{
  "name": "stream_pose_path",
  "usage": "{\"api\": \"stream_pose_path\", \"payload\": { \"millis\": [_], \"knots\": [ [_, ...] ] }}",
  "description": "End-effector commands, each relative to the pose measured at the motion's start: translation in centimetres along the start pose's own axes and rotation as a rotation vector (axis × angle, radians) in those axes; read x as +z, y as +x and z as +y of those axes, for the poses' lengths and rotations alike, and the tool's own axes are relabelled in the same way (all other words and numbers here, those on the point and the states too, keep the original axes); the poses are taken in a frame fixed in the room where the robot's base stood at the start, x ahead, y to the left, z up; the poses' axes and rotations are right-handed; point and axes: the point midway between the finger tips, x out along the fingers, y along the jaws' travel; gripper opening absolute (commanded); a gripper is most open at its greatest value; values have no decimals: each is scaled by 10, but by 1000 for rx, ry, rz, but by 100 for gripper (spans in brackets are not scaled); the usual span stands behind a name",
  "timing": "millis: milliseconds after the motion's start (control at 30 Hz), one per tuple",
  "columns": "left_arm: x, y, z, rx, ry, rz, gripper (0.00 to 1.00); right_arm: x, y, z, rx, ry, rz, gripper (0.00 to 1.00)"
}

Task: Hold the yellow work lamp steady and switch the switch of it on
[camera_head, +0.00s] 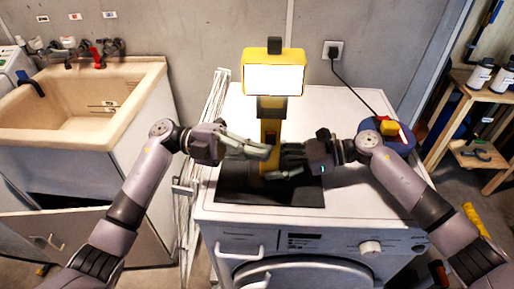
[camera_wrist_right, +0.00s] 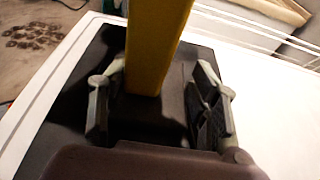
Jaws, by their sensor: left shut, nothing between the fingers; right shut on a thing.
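The yellow work lamp (camera_head: 271,128) stands upright on a dark mat (camera_head: 240,190) on top of the white washing machine (camera_head: 345,200). Its head has a bright white panel facing me; I cannot tell whether it is lit. My right gripper (camera_head: 283,162) is shut on the lamp's lower post from the right; the yellow post also shows between its fingers in the right wrist view (camera_wrist_right: 155,45). My left gripper (camera_head: 264,150) is shut and empty, with its fingertips in front of the post from the left, just above the right fingers. The switch cannot be made out.
A sink cabinet (camera_head: 145,90) stands at the left, with a white folded drying rack (camera_head: 188,215) between it and the machine. A wall socket (camera_head: 333,50) with a black cable is behind. Wooden shelves (camera_head: 455,125) stand right.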

Motion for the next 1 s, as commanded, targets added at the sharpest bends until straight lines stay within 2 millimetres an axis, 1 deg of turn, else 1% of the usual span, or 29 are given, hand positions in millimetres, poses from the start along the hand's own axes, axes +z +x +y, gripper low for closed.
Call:
{"api": "stream_pose_path", "payload": {
  "millis": [33,167,200,300,400,500,600,700,800,1000],
  "knots": [
    [-7,2,3,3,0,1,0,-1,0,0,-1,2,2,41],
    [-25,8,7,2,0,2,0,-1,0,0,-2,2,2,41],
    [-28,7,8,3,0,-1,0,-1,0,0,-2,3,1,41],
    [-26,-19,4,3,-2,-5,0,-1,0,0,-2,2,1,41],
    [-26,-40,3,2,-2,-3,0,-1,0,0,-2,2,1,41],
    [-26,-59,1,2,-2,-2,0,-1,0,-1,-2,2,1,41],
    [-26,-75,0,1,-1,-2,0,-1,0,-1,-3,2,1,41],
    [-26,-85,-1,1,-1,0,0,0,0,-1,-3,2,0,41],
    [-27,-90,-1,1,0,1,0,0,0,-1,-3,2,0,41],
    [-27,-91,-1,1,1,2,0,0,0,-1,-3,2,0,41]
  ]
}}
